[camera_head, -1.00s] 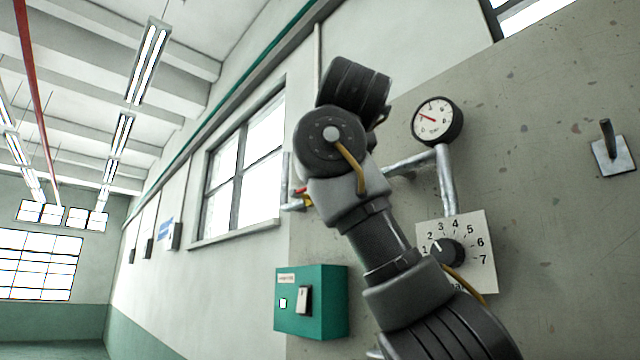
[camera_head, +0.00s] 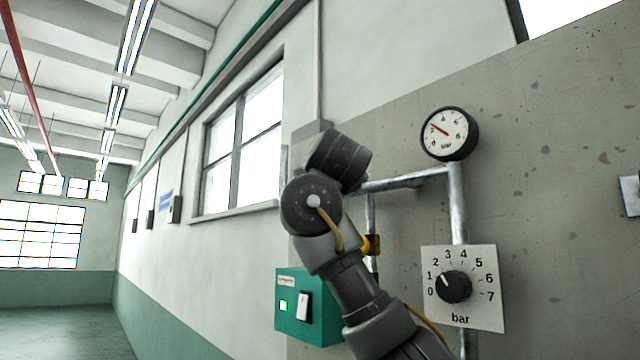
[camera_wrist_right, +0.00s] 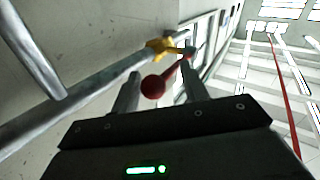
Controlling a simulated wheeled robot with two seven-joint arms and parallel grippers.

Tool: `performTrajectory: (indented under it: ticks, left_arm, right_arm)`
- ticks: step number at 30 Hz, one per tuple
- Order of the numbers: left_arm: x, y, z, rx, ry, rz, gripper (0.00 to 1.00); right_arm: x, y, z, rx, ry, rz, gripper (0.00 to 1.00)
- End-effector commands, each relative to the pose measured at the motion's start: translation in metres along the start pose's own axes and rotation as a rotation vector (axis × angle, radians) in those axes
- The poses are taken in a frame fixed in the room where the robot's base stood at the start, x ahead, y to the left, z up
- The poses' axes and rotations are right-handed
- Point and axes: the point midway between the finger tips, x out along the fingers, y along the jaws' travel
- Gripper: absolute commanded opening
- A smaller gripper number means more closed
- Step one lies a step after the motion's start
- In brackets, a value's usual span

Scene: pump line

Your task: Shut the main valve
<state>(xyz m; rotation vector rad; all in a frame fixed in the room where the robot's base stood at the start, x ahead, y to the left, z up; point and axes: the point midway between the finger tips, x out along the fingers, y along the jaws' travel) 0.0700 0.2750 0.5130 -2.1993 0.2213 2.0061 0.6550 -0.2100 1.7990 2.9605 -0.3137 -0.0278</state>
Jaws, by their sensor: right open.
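The main valve shows in the right wrist view as a yellow body (camera_wrist_right: 160,47) on a grey pipe (camera_wrist_right: 85,90). Its red lever (camera_wrist_right: 176,70) ends in a red ball (camera_wrist_right: 153,87) towards the camera. My right gripper (camera_wrist_right: 160,74) is open, and the ball and lever appear between its two fingers. I cannot tell whether the fingers touch them. In the head view my right arm hides the gripper. A small yellow part (camera_head: 373,245) shows beside the arm there, but I cannot tell what it is. My left gripper is not in view.
A round gauge (camera_head: 448,133) sits on the wall pipes (camera_head: 458,205). A bar dial (camera_head: 453,287) is below it. A teal box (camera_head: 325,325) with a lit green lamp (camera_head: 284,306) is partly behind my arm. The floor (camera_head: 60,325) at left is clear.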

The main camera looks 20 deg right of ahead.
Motion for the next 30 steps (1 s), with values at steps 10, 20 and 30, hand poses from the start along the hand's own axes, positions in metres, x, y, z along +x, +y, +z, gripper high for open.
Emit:
performTrajectory:
  ticks: [10,20,30]
  left_arm:
    - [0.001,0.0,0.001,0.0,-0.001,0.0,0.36]
    - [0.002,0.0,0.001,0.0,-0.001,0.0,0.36]
    - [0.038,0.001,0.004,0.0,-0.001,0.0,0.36]
  right_arm:
    - [0.0,0.0,0.0,0.001,0.0,0.0,0.24]
    - [0.0,0.0,0.001,0.003,0.004,0.001,0.0]
    - [0.001,-0.004,0.022,0.077,0.112,0.018,0.0]
